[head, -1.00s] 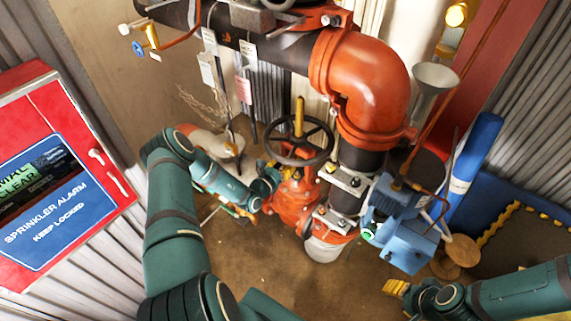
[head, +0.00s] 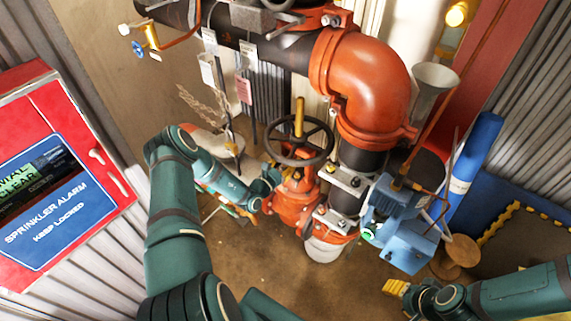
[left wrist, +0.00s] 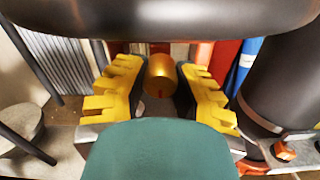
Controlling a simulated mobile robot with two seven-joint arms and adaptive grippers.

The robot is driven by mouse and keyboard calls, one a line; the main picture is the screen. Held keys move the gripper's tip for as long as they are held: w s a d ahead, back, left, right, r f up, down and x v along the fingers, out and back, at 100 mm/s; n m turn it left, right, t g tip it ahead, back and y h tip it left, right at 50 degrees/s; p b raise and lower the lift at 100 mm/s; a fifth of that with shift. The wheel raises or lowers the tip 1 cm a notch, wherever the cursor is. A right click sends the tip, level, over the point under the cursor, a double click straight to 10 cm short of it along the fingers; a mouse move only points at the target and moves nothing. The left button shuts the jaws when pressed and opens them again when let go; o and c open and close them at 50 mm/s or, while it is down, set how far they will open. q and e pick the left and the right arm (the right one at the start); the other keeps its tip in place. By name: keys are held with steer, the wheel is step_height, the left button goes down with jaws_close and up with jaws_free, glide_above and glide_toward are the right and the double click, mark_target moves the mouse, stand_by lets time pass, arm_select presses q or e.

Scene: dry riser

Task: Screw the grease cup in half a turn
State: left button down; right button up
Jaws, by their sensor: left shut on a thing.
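The grease cup is a small brass cylinder (left wrist: 160,76) with a dark notch in its lower edge. It sits between the yellow fingers of my left gripper (left wrist: 161,82), which is shut on it. In the head view my left gripper (head: 270,178) reaches in from the left to the orange valve body (head: 293,203), just below the black handwheel (head: 300,142). The cup is too small and covered to make out there. My right gripper (head: 397,287) is at the lower right, away from the valve, with yellow fingers whose opening is unclear.
The handwheel rim (left wrist: 160,20) passes close above the cup. A dark pipe (left wrist: 285,75) stands close on the right. A blue box (head: 405,245) and orange pipe elbow (head: 365,80) are right of the valve. A red alarm cabinet (head: 60,180) stands left. The front floor is clear.

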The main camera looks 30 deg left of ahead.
arm_select(q)
steer(key=c, duration=0.7)
jaws_free()
steer(key=shift+s, duration=0.1)
steer(key=s, duration=0.7)
steer(key=s+a, duration=0.1)
steer(key=s, duration=0.3)
steer(key=shift+s, duration=0.35)
steer(key=shift+d, duration=0.1)
